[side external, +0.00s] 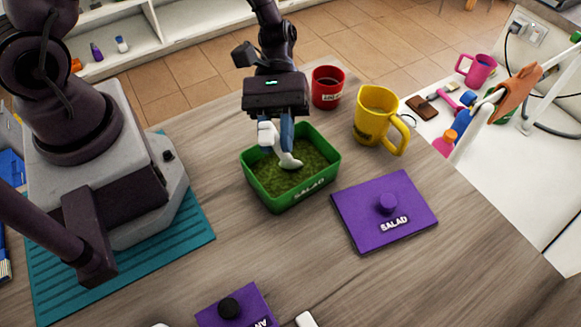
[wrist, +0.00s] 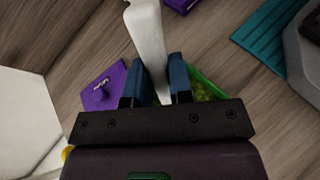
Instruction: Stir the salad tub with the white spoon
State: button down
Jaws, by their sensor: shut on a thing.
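The green tub (side external: 271,201) labelled SALAD stands open on the wooden table, with green contents inside. My gripper (side external: 279,143) is over the tub, its blue fingers shut on the white spoon (side external: 290,161). One end of the spoon reaches down into the tub, at or just above the contents; I cannot tell whether it touches them. In the wrist view the spoon (wrist: 147,38) runs between the fingertips (wrist: 160,72) and out past them. Part of the tub (wrist: 207,84) shows behind the right finger there; the rest is hidden.
A purple SALAD lid (side external: 362,218) lies flat right of the tub. A red mug (side external: 327,90) and a yellow mug (side external: 376,117) stand behind it, close by. Another purple lid (side external: 243,307) lies at the front. The table between the tub and the front lid is clear.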

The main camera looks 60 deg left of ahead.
aim_at(262, 127)
jog(key=shift+a, duration=0.1)
dwell(0.3)
jog(key=shift+s+d+r, duration=0.3)
jog(key=shift+s+r, duration=0.2)
jog(key=shift+r, duration=0.65)
jog(key=shift+s+d+r, duration=0.25)
jog(key=shift+s+r, duration=0.2)
jog(key=shift+r, duration=0.7)
jog(key=shift+s+d+r, duration=0.3)
jog(key=shift+s+r, duration=0.2)
jog(key=shift+r, duration=0.65)
jog(key=shift+r, duration=0.1)
jog(key=shift+r, duration=2.4)
